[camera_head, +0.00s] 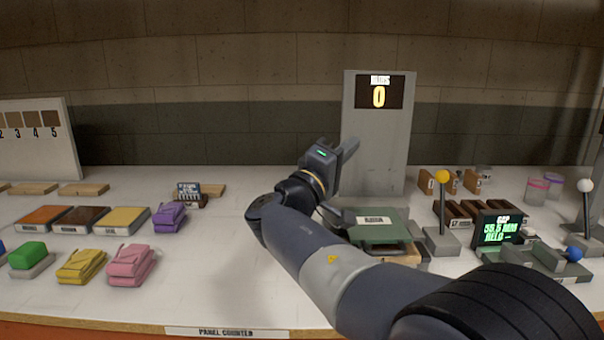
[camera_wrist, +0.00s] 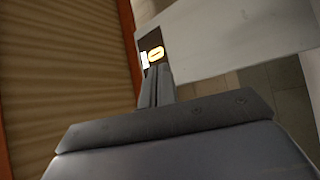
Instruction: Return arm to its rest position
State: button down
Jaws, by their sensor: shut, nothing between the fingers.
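My gripper (camera_head: 350,148) is held up above the counter, in front of the grey display post (camera_head: 376,140). Its fingers point up and to the right and are closed together with nothing between them. In the wrist view the shut fingers (camera_wrist: 157,84) stand in the middle, with the lit display (camera_wrist: 153,54) just beyond them. My arm reaches in from the lower right and crosses over the counter (camera_head: 230,270), hiding part of it.
A green box-like station (camera_head: 375,228) sits just right of my forearm. Yellow-knobbed (camera_head: 442,177) and white-knobbed (camera_head: 585,186) levers stand farther right, near a green readout (camera_head: 497,230). Colored pads, including a purple one (camera_head: 170,216), lie left. The counter's middle left is clear.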

jog(key=shift+w+r+n+g+y+p, duration=0.1)
jog(key=shift+w+r+n+y+p, duration=0.3)
jog(key=shift+p, duration=0.8)
jog(key=shift+w+r+n+g+y+p, duration=0.15)
jog(key=shift+w+p, duration=0.4)
jog(key=shift+p, duration=0.7)
jog(key=shift+w+r+n+g+y+p, duration=0.15)
jog(key=shift+w+n+y+p, duration=0.25)
jog(key=shift+p, duration=0.8)
jog(key=shift+w, duration=0.1)
jog(key=shift+d, duration=0.15)
